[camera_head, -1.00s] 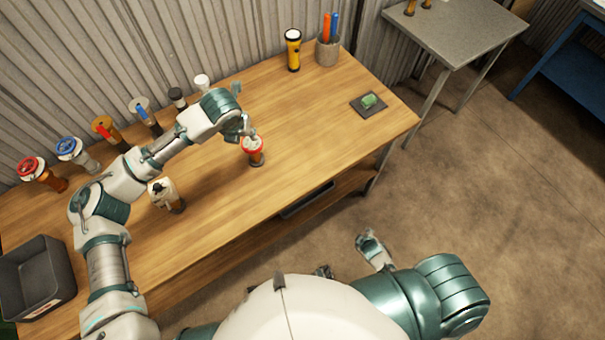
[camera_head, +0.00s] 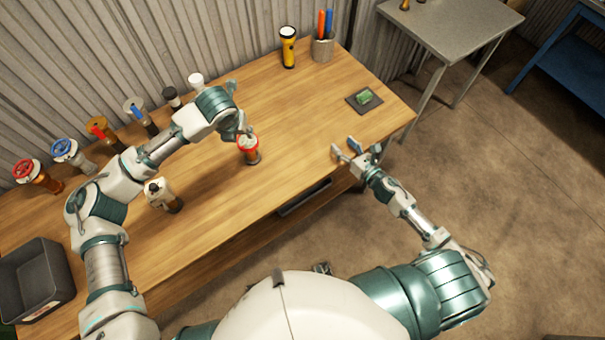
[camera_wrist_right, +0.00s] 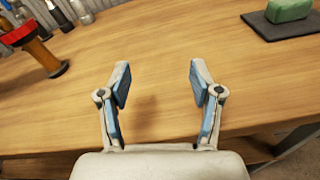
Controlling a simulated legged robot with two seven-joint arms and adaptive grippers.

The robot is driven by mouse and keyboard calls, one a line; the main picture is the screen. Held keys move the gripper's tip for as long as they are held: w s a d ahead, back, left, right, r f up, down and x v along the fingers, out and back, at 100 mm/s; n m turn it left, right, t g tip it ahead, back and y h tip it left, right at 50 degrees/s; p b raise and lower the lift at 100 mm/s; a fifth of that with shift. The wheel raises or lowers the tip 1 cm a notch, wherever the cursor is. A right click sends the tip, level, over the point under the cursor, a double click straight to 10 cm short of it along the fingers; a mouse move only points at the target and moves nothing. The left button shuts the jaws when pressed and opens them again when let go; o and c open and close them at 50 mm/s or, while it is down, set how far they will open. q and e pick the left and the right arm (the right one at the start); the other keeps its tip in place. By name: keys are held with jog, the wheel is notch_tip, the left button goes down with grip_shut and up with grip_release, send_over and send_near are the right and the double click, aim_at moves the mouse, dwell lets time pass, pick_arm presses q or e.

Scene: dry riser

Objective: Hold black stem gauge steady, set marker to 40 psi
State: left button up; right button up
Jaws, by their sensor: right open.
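A red-topped piece with an orange body (camera_head: 249,150) stands upright on the bench; it also shows at the left of the right wrist view (camera_wrist_right: 34,47). My left gripper (camera_head: 240,110) is right by its top; whether its fingers touch it or are closed is unclear. My right gripper (camera_head: 354,153) is open and empty at the bench's front right edge; its spread fingers show in the right wrist view (camera_wrist_right: 160,85). I cannot tell which piece is the black stem gauge, and no psi scale is readable.
Several valve-like pieces line the back, with red (camera_head: 27,171) and blue (camera_head: 64,149) tops among them. A flashlight (camera_head: 288,48), a pen cup (camera_head: 322,50) and a green block on a dark pad (camera_head: 364,98) stand right. A grey bin (camera_head: 62,267) is front left.

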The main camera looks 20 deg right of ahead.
jog(key=s+a+n+g+y, duration=0.1)
jog(key=s+a+n+y, duration=0.1)
jog(key=a, duration=0.3)
jog(key=s+a+r+n+y, duration=0.1)
jog(key=s+a+n+y, duration=0.1)
jog(key=a, duration=0.4)
jog(key=s+a+n+g+y, duration=0.1)
jog(key=s+a+n+y, duration=0.1)
jog(key=a, duration=0.3)
jog(key=shift+s+a+r+n+g+y, duration=0.3)
jog(key=shift+s+a+r+n+y, duration=0.15)
jog(key=shift+n, duration=0.35)
send_over(258, 160)
jog(key=shift+f, duration=0.15)
grip_shut()
